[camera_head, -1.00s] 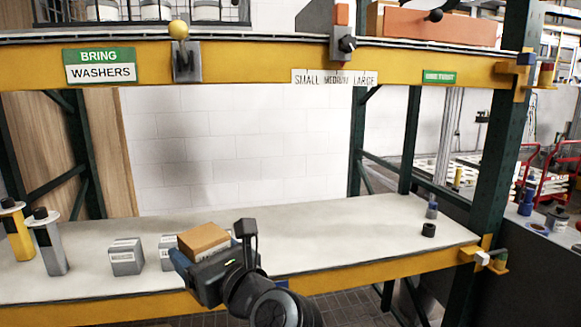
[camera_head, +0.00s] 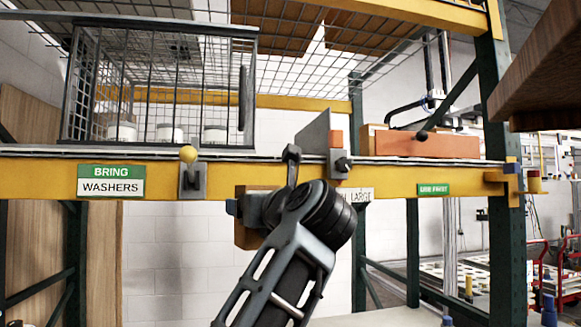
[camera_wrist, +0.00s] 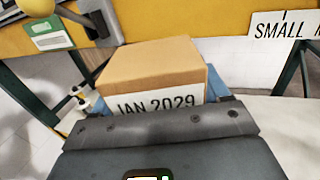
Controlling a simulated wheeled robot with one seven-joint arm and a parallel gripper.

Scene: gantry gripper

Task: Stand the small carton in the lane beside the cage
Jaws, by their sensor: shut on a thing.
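My gripper (camera_head: 248,207) is shut on the small brown carton (camera_head: 247,236), which hangs in front of the upper shelf's yellow beam, around and below its height. In the wrist view the carton (camera_wrist: 150,62) sits between the blue finger pads, its label "JAN 2029" facing the camera. The wire cage (camera_head: 160,92) stands on the upper shelf at left, with white tubs inside. The lane (camera_head: 278,148) is the stretch of shelf between the cage and an upright grey plate (camera_head: 314,133). My wrist hides part of the carton and the lane's front.
A yellow knob (camera_head: 188,154) on a grey bracket and a grey latch block (camera_head: 340,164) stick out from the beam. An orange-fronted box (camera_head: 427,145) stands right of the plate. A wire-grid deck (camera_head: 300,55) lies overhead. A brown wooden piece (camera_head: 545,75) juts in at upper right.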

